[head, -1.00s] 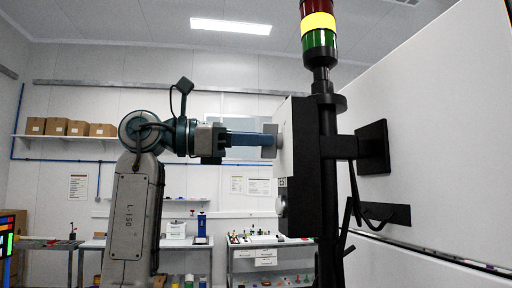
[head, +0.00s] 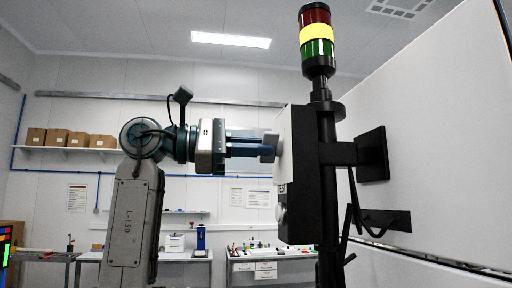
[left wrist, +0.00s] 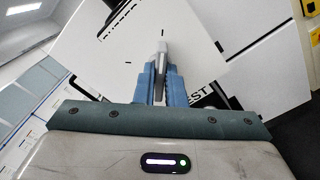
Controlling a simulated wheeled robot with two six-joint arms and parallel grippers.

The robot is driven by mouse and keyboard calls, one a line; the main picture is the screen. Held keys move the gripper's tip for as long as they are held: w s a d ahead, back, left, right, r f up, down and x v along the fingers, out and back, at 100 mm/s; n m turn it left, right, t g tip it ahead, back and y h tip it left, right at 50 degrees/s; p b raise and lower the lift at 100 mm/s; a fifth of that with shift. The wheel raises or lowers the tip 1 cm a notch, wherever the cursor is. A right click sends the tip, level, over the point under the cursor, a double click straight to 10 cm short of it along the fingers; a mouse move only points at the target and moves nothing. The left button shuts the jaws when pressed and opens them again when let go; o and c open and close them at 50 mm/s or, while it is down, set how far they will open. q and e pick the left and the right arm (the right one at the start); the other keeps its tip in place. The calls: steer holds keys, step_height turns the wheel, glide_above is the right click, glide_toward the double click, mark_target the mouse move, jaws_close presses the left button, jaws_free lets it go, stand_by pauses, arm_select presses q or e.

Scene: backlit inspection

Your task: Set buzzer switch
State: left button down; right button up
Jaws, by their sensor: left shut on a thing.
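The buzzer switch is a grey knob (head: 269,147) on the white front face of a dark control box (head: 304,180) in the head view. My left gripper (head: 262,146) reaches it level from the left, its blue fingers shut on the knob. In the left wrist view the blue fingers (left wrist: 160,75) pinch the narrow grey knob (left wrist: 161,48) in front of the white panel (left wrist: 195,45). The panel looks tilted there, with partly hidden lettering and a short black tick mark. The knob's base is partly hidden by the fingers. My right gripper is not in view.
The box hangs on a black post (head: 327,185) with a red, yellow and green signal tower (head: 316,38) on top. A second round control (head: 280,212) sits lower on the box. A large white panel (head: 440,130) stands to the right. Benches and shelves are far behind.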

arm_select(q)
steer(key=c, duration=1.5)
jaws_free()
steer(key=s+a+b, duration=0.2)
steer(key=a+b, duration=0.1)
steer(key=a, duration=0.7)
steer(key=shift+a+b, duration=0.3)
steer(key=shift+b, duration=0.1)
